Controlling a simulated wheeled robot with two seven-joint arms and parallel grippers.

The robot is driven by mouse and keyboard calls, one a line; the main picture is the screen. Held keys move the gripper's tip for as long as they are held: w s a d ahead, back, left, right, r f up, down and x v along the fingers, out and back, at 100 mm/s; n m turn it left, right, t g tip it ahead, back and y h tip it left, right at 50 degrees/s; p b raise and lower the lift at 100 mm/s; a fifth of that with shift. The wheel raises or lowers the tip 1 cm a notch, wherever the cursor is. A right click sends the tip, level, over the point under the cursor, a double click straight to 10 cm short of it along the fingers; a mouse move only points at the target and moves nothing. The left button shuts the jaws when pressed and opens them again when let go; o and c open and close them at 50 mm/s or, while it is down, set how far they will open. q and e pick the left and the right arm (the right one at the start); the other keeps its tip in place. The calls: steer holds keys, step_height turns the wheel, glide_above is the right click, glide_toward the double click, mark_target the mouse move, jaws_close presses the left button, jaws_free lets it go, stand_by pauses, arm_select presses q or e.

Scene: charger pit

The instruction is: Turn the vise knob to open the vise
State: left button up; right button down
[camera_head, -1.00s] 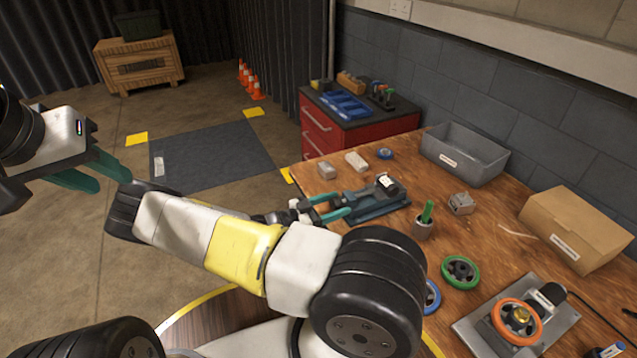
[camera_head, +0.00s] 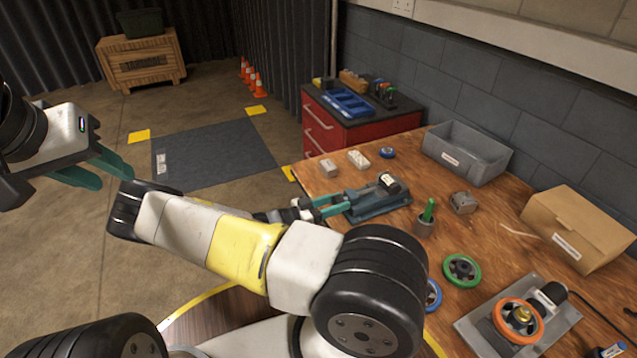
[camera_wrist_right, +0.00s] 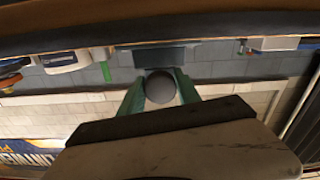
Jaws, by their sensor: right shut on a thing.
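The blue-grey vise (camera_head: 378,208) sits on the wooden bench in the head view, with a dark and white cylindrical part (camera_head: 388,183) at its far end. My right gripper (camera_head: 338,205) is at the vise's left end, with its green fingers close together. In the right wrist view, a round grey knob (camera_wrist_right: 160,87) sits between the two green fingers, which are shut on it. In the head view the knob is hidden by the fingers. My left gripper (camera_head: 105,176) is open and empty at the far left, away from the bench.
Small light blocks (camera_head: 358,159) and a blue ring (camera_head: 387,152) lie behind the vise. A grey bin (camera_head: 466,153) stands at the back. A cardboard box (camera_head: 575,228) and an orange handwheel (camera_head: 517,321) are farther right.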

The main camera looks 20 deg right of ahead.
steer(key=n, duration=0.4)
steer(key=shift+n, duration=0.3)
steer(key=n, duration=0.3)
steer(key=shift+n, duration=0.3)
steer(key=n, duration=0.4)
steer(key=shift+n, duration=0.3)
steer(key=n, duration=0.3)
steer(key=shift+r+n, duration=0.1)
steer(key=shift+n, duration=0.2)
steer(key=n, duration=2.1)
steer(key=shift+w+n, duration=0.1)
steer(key=shift+n, duration=0.3)
steer(key=n, duration=1.3)
steer(key=shift+n, duration=0.3)
steer(key=n, duration=0.6)
steer(key=shift+n, duration=0.3)
